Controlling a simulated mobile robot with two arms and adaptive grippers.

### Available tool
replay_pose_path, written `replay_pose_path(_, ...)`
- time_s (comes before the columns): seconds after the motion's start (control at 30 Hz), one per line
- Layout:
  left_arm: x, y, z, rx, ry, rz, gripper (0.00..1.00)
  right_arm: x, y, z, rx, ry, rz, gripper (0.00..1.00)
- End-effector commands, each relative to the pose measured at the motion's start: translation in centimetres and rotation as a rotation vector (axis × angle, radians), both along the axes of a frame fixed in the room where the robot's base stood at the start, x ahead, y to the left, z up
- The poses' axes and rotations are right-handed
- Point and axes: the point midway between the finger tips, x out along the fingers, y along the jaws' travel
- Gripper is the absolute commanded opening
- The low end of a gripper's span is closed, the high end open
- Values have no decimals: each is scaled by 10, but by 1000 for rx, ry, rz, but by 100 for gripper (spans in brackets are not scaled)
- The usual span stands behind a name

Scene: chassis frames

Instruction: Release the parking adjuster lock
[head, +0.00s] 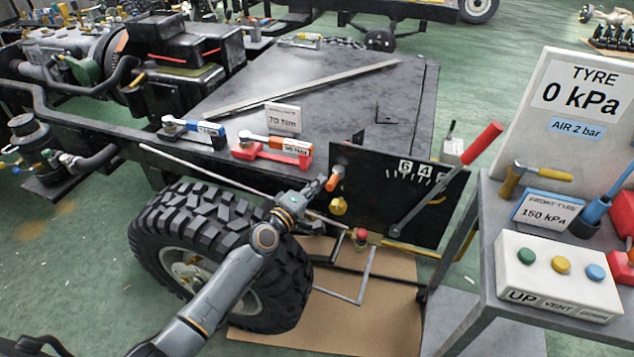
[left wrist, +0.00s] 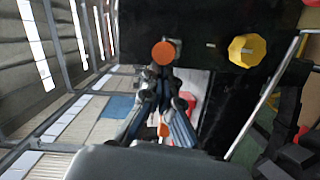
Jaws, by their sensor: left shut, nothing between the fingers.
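A black panel (head: 370,215) stands upright at the side of the chassis, with a white number scale on it. An orange knob (head: 336,175) sticks out at its upper left, and a yellow knob (head: 338,206) sits just below. A long lever with a red handle (head: 480,145) slants across the panel. No label tells which part is the lock. My left gripper (head: 322,184) is shut and empty, its tips close to the orange knob. In the left wrist view the shut fingers (left wrist: 163,82) point at the orange knob (left wrist: 164,53); I cannot tell if they touch. The yellow knob (left wrist: 242,50) is to the right.
A big black tyre (head: 215,245) stands below my left arm. A grey table (head: 470,280) on the right bears a button box (head: 555,275) and a tyre pressure sign (head: 580,100). Two torque wrenches lie on the chassis edge, one in a red holder (head: 272,152).

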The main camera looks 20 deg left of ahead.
Motion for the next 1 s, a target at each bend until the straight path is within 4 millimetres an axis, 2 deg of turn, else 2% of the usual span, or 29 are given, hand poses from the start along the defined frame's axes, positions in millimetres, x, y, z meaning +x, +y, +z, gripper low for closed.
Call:
replay_pose_path(0.1,-1,-3,2,-7,3,35,0,0,0,9,0,-1,0,40)
replay_pose_path(1.0,-2,-7,1,-3,2,165,0,1,-3,28,-4,-2,0,40)
